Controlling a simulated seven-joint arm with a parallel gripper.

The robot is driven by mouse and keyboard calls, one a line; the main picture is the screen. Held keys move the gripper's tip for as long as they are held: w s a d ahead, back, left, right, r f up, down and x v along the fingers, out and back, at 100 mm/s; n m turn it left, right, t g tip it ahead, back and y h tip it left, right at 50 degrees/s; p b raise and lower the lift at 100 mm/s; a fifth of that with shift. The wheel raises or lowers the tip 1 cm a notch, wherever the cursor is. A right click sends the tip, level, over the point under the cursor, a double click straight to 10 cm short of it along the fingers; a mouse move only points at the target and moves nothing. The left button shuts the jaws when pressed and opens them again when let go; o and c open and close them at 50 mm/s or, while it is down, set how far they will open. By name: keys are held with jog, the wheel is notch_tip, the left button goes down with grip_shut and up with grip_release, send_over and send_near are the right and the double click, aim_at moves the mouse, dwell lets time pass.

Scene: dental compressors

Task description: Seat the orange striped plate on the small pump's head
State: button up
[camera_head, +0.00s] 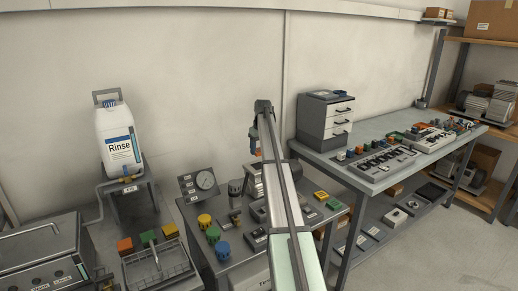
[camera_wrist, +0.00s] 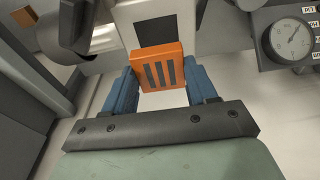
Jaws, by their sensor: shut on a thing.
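The orange striped plate (camera_wrist: 160,70) has dark stripes across its face. It sits between the blue fingers of my gripper (camera_wrist: 161,84), which is shut on it. In the head view my gripper (camera_head: 254,146) hangs above the bench, with a bit of orange showing at the fingers. A pale grey block with a dark square face (camera_wrist: 153,31), apparently part of the small pump, appears just beyond the plate in the wrist view. I cannot tell whether they touch. In the head view my arm hides much of the pump (camera_head: 254,182).
A dial gauge (camera_head: 205,180) stands left of the pump and shows in the wrist view (camera_wrist: 291,38). Coloured knobs (camera_head: 213,234) and yellow and green blocks (camera_head: 327,199) crowd the bench (camera_head: 205,270).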

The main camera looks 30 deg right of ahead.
aim_at(258, 166)
jog(key=shift+f, duration=2.7)
jog(key=shift+f, duration=0.6)
jog(key=o, duration=0.8)
jog(key=shift+o, duration=0.2)
jog(key=shift+s+r, duration=0.3)
jog(key=shift+r, duration=1.5)
jog(key=shift+s+r, duration=0.25)
jog(key=shift+r, duration=1.6)
jog(key=shift+s+r, duration=0.3)
jog(key=shift+r, duration=1.5)
